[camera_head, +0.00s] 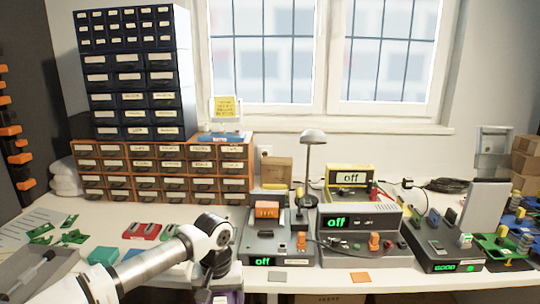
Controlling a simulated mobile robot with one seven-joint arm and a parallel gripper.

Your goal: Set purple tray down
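My arm reaches in from the lower left, and its end bends downward at the front edge of the table. My gripper (219,286) points down there, low in the picture. Its fingertips are not clearly visible, so I cannot tell whether it is open or shut. A small purple patch (236,297), which looks like part of the purple tray, shows just below my gripper at the bottom edge. The rest of it is cut off or hidden by my gripper. I cannot tell whether it is held or resting on something.
The white table (330,284) is crowded with grey devices (360,247) at centre and right. A desk lamp (312,137) stands behind them. Drawer cabinets (160,168) fill the back left. Red (141,231) and teal (102,256) parts and green boards lie at left.

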